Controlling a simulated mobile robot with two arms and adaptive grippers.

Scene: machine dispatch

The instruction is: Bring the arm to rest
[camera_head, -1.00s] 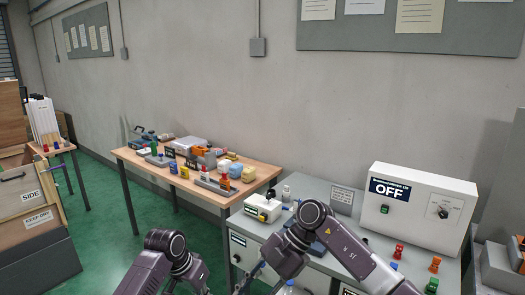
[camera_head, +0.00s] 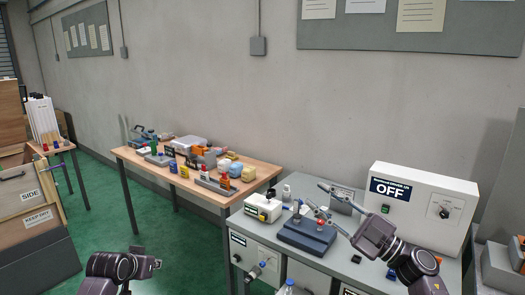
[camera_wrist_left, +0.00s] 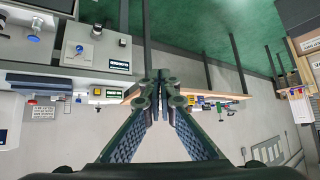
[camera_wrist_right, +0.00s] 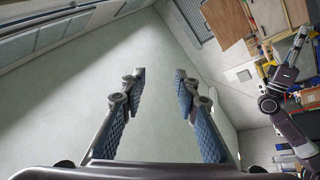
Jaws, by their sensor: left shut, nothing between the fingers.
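My right gripper (camera_head: 318,197) is open and empty above the grey bench (camera_head: 346,268), its fingers pointing left. In the right wrist view its two fingers (camera_wrist_right: 160,80) stand wide apart with only wall between them. My left arm's wrist (camera_head: 122,266) is low at the bottom left of the head view, over the floor, and its fingertips are not clear there. In the left wrist view the left gripper (camera_wrist_left: 160,78) is shut with nothing between the fingertips.
The bench holds a white control box (camera_head: 418,212) reading OFF, a blue-topped fixture (camera_head: 306,236) and a small white box with a yellow part (camera_head: 263,208). A wooden table (camera_head: 135,158) with several small items stands at the back left. Green floor (camera_head: 180,240) is open at left.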

